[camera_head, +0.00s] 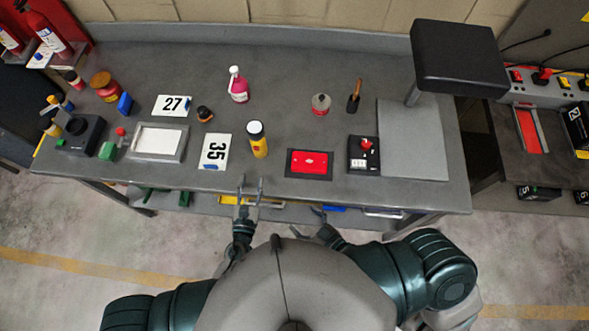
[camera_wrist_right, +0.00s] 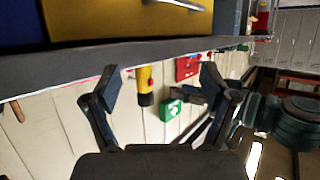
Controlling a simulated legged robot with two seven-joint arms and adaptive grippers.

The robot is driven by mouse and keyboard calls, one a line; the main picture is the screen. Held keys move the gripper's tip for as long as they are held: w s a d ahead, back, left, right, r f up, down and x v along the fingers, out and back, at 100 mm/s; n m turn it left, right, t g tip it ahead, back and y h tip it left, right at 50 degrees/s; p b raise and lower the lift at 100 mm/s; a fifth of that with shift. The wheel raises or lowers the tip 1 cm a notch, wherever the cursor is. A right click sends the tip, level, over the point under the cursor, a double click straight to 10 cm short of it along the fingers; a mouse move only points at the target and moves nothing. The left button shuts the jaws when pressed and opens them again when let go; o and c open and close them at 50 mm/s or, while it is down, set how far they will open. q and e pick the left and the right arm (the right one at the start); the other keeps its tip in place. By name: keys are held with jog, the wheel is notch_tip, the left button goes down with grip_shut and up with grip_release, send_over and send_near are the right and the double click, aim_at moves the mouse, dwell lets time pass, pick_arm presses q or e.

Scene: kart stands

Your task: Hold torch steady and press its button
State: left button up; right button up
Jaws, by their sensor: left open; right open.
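The torch (camera_head: 257,139) is a yellow cylinder with a dark band and a pale top. It stands upright near the front of the grey workbench. In the right wrist view the torch (camera_wrist_right: 145,82) shows beyond the fingers, in the gap between them, apart from them. Its button cannot be made out. My left gripper (camera_head: 249,187) is open and empty at the bench's front edge, just below the torch in the picture. My right gripper (camera_head: 307,221) is open and empty in front of the bench, right of the left one; its fingers (camera_wrist_right: 160,85) spread wide in the wrist view.
A pink bottle (camera_head: 238,86) stands behind. A black lamp head (camera_head: 457,57) overhangs the bench's right end.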

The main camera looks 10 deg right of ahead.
pick_arm(q)
jog(key=shift+a, duration=0.5)
pick_arm(e)
jog(key=w+a+r+t, duration=0.2)
jog(key=w+r+t, duration=0.1)
jog(key=w+r, duration=0.6)
pick_arm(q)
jog(key=shift+d+f, duration=0.1)
jog(key=shift+d, duration=0.35)
pick_arm(e)
jog(key=t+y, duration=0.1)
send_near(261, 136)
pick_arm(q)
jog(key=shift+a, duration=0.2)
pick_arm(e)
jog(key=shift+m, duration=0.4)
jog(key=x, duration=1.1)
jog(key=shift+w+a+f, duration=0.1)
jog(key=shift+w+a, duration=0.15)
jog(key=shift+w, duration=0.05)
pick_arm(q)
jog(key=shift+d, duration=0.3)
pick_arm(e)
jog(key=shift+w, duration=0.45)
pick_arm(q)
jog(key=shift+a, duration=0.1)
